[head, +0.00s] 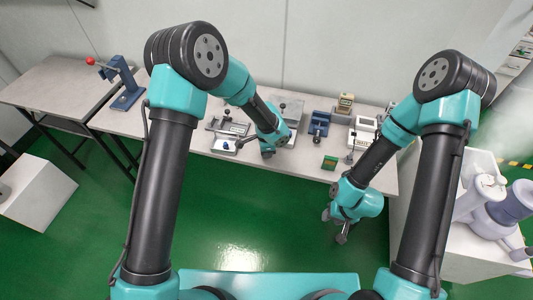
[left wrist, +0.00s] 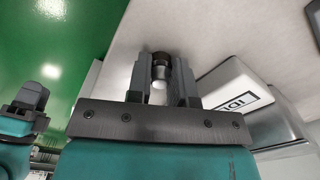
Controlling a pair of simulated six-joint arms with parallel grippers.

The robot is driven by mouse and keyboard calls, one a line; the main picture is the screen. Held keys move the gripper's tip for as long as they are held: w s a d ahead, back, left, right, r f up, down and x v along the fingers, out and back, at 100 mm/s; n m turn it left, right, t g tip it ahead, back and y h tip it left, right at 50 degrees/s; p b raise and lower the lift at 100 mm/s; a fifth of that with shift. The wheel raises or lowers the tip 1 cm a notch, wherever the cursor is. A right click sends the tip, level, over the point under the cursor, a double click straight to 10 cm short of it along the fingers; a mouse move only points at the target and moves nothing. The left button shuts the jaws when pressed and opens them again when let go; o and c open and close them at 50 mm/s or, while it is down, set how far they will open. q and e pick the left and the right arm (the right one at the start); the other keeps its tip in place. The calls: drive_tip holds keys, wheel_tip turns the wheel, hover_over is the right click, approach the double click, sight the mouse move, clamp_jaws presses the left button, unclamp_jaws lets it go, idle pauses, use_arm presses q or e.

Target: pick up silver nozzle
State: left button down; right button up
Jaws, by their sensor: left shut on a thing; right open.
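In the left wrist view, the nozzle (left wrist: 160,67) is a small cylinder with a dark top, a shiny silver band and a white end. It sits between the two grey fingers of my left gripper (left wrist: 161,75), which is shut on it. In the head view my left gripper (head: 267,153) is at the front edge of the table (head: 305,160), and I cannot make out the nozzle there. My right gripper (head: 340,228) is open and empty, in front of the table and over the green floor.
A white tester box (left wrist: 238,88) lies right of the nozzle in the left wrist view. Head view: a green box (head: 329,163), a blue vice-like device (head: 319,124), a beige tester (head: 344,103) and a white device (head: 363,130) stand right of my left gripper. A blue press (head: 126,87) stands left.

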use_arm(q)
drive_tip(key=shift+r, duration=0.5)
wheel_tip(320, 180, up, 3)
drive_tip(key=shift+f, duration=0.1)
drive_tip(key=s+r, duration=0.1)
drive_tip(key=s, duration=1.5)
drive_tip(key=shift+d, duration=0.2)
drive_tip(key=shift+r, duration=0.1)
